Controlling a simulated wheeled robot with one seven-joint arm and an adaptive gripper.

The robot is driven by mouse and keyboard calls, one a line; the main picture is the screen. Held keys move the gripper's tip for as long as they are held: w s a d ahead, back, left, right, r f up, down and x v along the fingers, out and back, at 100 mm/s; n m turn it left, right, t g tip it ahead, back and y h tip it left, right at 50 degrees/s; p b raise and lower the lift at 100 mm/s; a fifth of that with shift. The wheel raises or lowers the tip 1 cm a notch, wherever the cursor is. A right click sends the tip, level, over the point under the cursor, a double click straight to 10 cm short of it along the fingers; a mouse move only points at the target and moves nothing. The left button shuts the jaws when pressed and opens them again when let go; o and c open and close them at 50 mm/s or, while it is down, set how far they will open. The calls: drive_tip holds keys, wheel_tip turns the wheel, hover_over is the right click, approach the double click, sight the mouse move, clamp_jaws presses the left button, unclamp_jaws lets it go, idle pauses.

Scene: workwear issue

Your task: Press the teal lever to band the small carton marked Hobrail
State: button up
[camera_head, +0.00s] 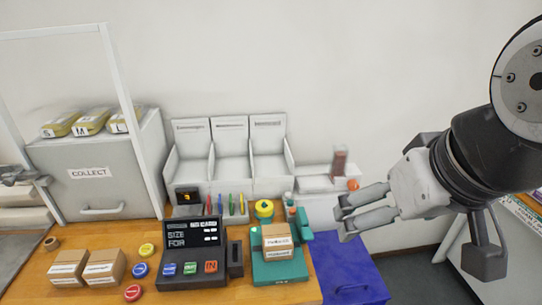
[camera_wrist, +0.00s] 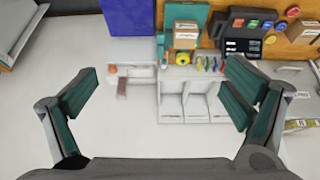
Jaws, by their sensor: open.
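A small brown carton (camera_head: 276,236) sits on a teal banding device (camera_head: 279,272) near the right end of the wooden counter. Its label is too small to read surely. A teal lever (camera_head: 305,226) stands at the device's right side. In the wrist view, the carton (camera_wrist: 186,36) lies at the top, with the teal lever (camera_wrist: 160,46) beside it on the left. My gripper (camera_head: 342,216) is open and empty, held in the air to the right of the device. Its fingers are spread wide in the wrist view (camera_wrist: 160,72), apart from everything.
Two other cartons (camera_head: 103,266) stand at the counter's left, near coloured round buttons (camera_head: 140,270). A dark size terminal (camera_head: 193,262) is left of the device. A blue bin (camera_head: 350,280) stands right of the counter. White compartments (camera_head: 230,165) stand behind, with pens in front.

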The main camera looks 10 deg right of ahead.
drive_tip(key=shift+w+f, duration=0.15)
drive_tip(key=shift+w, duration=0.1)
drive_tip(key=c, duration=0.5)
drive_tip(key=shift+w+f, duration=0.15)
drive_tip(key=shift+w, duration=0.2)
drive_tip(key=c, duration=0.5)
drive_tip(key=w+f+m+b, duration=0.1)
drive_tip(key=w, duration=0.1)
drive_tip(key=w+f+b, duration=0.1)
drive_tip(key=w, duration=0.1)
drive_tip(key=w+f+m+g, duration=0.1)
drive_tip(key=w, duration=0.1)
drive_tip(key=shift+w+f+m+y+b, duration=0.2)
drive_tip(key=shift+m+y+b, duration=0.1)
drive_tip(key=shift+b, duration=0.1)
clamp_jaws()
drive_tip(key=m+g+b, duration=0.5)
drive_tip(key=m+b, duration=0.4)
drive_tip(key=m, duration=0.3)
approach(309, 232)
drive_tip(key=shift+w+d+r+y, duration=0.1)
drive_tip(key=shift+d+r+y, duration=0.1)
drive_tip(key=shift+d+y, duration=0.1)
drive_tip(key=shift+f, duration=0.1)
